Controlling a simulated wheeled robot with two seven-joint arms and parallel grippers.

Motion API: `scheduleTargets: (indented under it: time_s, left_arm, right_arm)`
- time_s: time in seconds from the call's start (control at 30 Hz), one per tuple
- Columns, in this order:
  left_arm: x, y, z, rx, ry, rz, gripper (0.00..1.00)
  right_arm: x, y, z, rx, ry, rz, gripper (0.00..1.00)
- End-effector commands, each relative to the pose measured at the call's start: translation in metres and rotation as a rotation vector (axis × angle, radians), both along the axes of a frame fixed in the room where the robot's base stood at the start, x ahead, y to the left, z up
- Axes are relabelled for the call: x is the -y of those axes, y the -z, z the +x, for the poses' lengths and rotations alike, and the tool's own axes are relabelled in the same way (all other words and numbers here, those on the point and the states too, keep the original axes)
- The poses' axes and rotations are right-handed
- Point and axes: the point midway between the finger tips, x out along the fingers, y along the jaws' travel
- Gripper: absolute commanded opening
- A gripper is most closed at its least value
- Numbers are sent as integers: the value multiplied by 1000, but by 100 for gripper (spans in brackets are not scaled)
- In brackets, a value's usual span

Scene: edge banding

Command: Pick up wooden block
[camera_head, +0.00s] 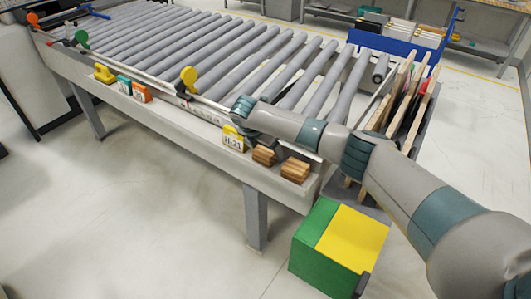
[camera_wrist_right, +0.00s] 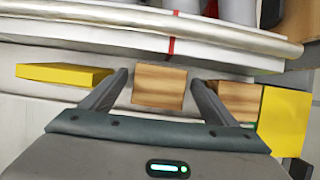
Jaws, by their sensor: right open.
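Two striped brown wooden blocks, a left one (camera_head: 264,155) and a right one (camera_head: 295,170), sit on the front ledge of the roller conveyor in the head view. My right gripper (camera_wrist_right: 160,80) is open. In the right wrist view, the left block (camera_wrist_right: 160,88) shows between its two fingers, with a gap on each side. The right block (camera_wrist_right: 236,98) is partly hidden behind the right finger. In the head view my right arm reaches over the conveyor, its wrist just beyond the blocks; its fingers cannot be made out. My left gripper is not in view.
A yellow H-21 sign (camera_head: 233,138) stands left of the blocks. A green and yellow box (camera_head: 338,246) is below the conveyor's right end. Upright boards (camera_head: 403,98) stand at the right, near my arm.

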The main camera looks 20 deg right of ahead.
Motion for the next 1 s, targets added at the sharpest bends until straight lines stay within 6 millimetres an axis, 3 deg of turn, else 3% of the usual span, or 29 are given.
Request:
scheduleTargets:
  time_s: [0.43,0.63,1.0]
  left_arm:
    - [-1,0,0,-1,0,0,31]
    - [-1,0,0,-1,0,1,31]
    - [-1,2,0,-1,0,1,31]
  right_arm:
    - [0,0,0,1,0,1,81]
    - [0,0,0,1,0,1,34]
    - [-1,-2,1,1,-1,1,33]
